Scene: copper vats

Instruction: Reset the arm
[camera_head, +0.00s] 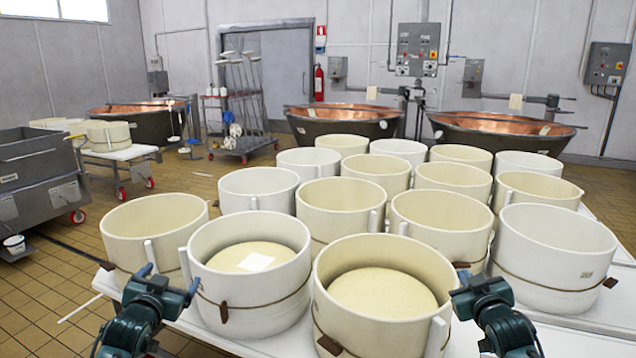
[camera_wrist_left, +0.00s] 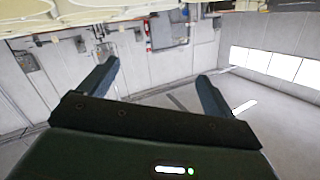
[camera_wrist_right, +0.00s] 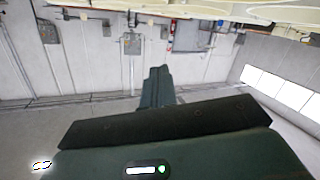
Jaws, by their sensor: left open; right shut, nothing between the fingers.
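My left gripper (camera_head: 168,278) is at the lower left in the head view, in front of the near-left moulds. In the left wrist view its two fingers (camera_wrist_left: 158,72) stand wide apart with nothing between them. My right gripper (camera_head: 466,284) is at the lower right in the head view, just right of the front mould. In the right wrist view its fingers (camera_wrist_right: 158,72) are together and hold nothing. I cannot tell from the head view whether either gripper touches a mould.
A white table (camera_head: 195,333) bears many round moulds. The front mould (camera_head: 345,312) and the one left of it (camera_head: 225,288) hold pale cheese; a white sheet (camera_head: 256,262) lies on the left cheese. Copper vats (camera_head: 340,113) stand behind. A grey cart (camera_head: 35,205) is at left; tiled floor lies between.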

